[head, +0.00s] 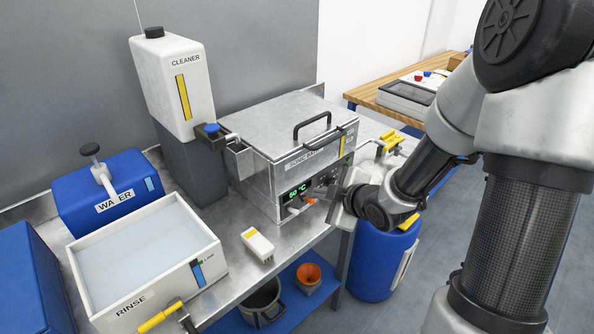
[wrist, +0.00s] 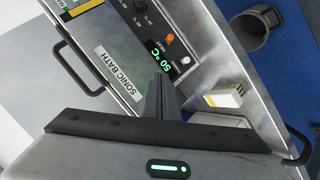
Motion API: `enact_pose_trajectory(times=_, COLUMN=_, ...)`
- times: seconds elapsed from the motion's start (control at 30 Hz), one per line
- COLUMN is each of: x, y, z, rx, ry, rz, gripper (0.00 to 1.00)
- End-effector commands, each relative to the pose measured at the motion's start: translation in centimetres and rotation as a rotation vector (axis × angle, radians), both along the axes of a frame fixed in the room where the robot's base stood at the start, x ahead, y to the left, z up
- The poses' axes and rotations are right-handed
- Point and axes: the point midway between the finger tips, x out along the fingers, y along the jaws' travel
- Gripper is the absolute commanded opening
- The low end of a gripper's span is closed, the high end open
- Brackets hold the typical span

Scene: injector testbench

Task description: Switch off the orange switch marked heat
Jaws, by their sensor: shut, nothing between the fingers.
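The metal sonic bath (head: 262,180) stands on the bench with a green display (head: 297,191) reading 50 °C. An orange switch (head: 310,200) sits on its front panel beside the display.
A rinse tray (head: 85,275), a water tank (head: 75,205) and a cleaner bottle (head: 165,75) stand to the left. A blue drum (head: 375,260) stands below right. The bath lid has a black handle (head: 312,122).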

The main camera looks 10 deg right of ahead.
Motion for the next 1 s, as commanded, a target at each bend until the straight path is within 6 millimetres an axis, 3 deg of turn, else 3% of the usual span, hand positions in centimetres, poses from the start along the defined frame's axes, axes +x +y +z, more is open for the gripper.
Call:
enact_pose_trajectory(times=0.13, x=-0.8, y=0.3, z=-1.3, rx=0.014, ry=0.002, rz=0.033, gripper=0.0)
enact_pose_trajectory(times=0.57, x=-0.6, y=0.4, z=-1.6, rx=0.014, ry=0.0, rz=0.039, gripper=0.0)
enact_pose_trajectory(times=0.77, x=1.3, y=1.4, z=-3.1, rx=0.017, ry=0.003, rz=0.039, gripper=0.0)
enact_pose_trajectory(times=1.0, x=5.3, y=3.2, z=-5.9, rx=0.016, ry=0.002, rz=0.04, gripper=0.0)
